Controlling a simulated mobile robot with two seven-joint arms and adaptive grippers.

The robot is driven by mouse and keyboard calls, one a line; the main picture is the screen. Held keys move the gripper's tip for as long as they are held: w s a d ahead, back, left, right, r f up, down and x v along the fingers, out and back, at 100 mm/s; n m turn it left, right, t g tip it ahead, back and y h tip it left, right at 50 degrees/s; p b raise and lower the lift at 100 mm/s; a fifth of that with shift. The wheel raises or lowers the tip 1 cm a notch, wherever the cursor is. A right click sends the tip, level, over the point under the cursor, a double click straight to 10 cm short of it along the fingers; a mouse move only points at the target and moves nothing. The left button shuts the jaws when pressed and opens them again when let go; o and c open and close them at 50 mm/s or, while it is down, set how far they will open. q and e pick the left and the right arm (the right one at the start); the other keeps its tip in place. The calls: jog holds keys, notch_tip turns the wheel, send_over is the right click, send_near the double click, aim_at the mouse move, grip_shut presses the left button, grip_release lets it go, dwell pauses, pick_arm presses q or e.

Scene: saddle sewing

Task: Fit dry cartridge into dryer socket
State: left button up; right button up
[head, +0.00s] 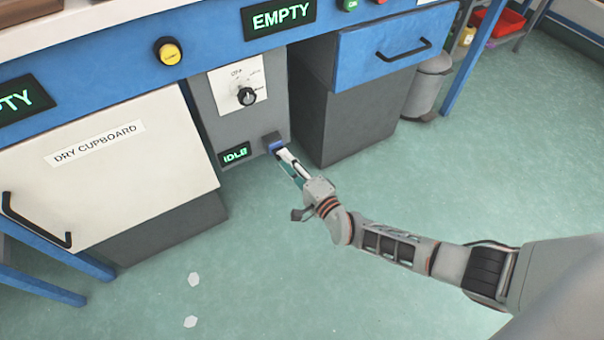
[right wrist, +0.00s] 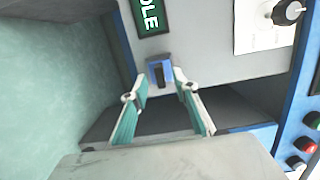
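A small dark grey socket housing (head: 270,138) sticks out low on the grey dryer panel, beside the IDLE display. A blue piece (head: 277,147) shows at its front; in the right wrist view the blue piece (right wrist: 154,75) has a dark middle. I cannot tell whether it is the cartridge seated there or the socket's own rim. My right gripper (head: 283,154) points at it from the lower right. In the right wrist view my right gripper (right wrist: 157,93) has its fingers spread, with nothing between them, and the blue piece lies just beyond the tips. My left gripper is not in view.
The IDLE display (head: 235,153) and a black knob (head: 246,96) are on the panel near the socket. A closed dry cupboard (head: 110,165) with a black handle stands left. A blue drawer (head: 390,48) with a grey cabinet is right. The green floor (head: 230,270) is open.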

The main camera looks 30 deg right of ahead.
jog(key=s+d, duration=0.1)
jog(key=s, duration=0.8)
jog(key=shift+s+d, duration=0.25)
jog(key=shift+s, duration=0.05)
